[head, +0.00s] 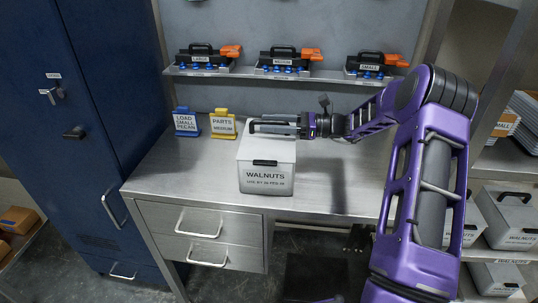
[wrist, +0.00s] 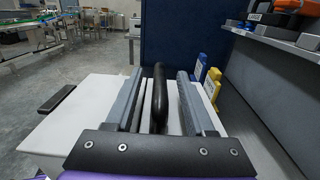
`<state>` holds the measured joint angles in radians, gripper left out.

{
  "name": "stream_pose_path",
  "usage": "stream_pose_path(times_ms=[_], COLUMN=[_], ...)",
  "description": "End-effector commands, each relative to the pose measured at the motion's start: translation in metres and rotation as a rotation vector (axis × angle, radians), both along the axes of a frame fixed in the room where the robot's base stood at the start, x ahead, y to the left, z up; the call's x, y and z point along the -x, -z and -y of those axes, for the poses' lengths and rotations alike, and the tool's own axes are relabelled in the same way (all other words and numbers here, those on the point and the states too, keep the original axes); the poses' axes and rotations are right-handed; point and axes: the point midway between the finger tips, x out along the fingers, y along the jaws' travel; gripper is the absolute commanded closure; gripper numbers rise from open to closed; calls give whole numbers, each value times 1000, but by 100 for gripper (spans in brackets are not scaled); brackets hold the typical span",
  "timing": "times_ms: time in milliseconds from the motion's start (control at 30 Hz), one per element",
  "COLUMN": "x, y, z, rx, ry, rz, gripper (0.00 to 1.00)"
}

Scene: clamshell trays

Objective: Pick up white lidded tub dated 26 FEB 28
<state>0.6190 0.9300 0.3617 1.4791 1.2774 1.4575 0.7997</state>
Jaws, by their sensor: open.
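The white lidded tub (head: 266,184) stands upright on the steel bench, with "WALNUTS" and a small use-by line on its front that appears to read 26 FEB 28. A black latch is on its front. Its white lid also shows in the wrist view (wrist: 85,100). My gripper (head: 262,124) is just above the lid, reaching in from the right. In the wrist view, my gripper's open fingers (wrist: 163,78) lie on either side of the black lid handle (wrist: 160,98), with gaps on both sides. Whether the fingers touch the lid is hard to tell.
A blue sign (head: 187,122) and a yellow "PARTS MEDIUM" sign (head: 222,124) stand at the back left. A wall shelf (head: 240,74) holds several black-and-orange tools. Similar white tubs (head: 508,220) sit on a rack at right. The bench (head: 345,185) is clear right of the tub.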

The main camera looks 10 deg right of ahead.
Motion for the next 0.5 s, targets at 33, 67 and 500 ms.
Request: stream_pose_path(times_ms=[33, 67, 500], x=[-1, -1, -2], y=[0, 0, 0], z=[-5, -6, -6], rx=[0, 1, 0], ry=[-1, -1, 1], rz=[0, 0, 0], gripper=[46, 46, 89])
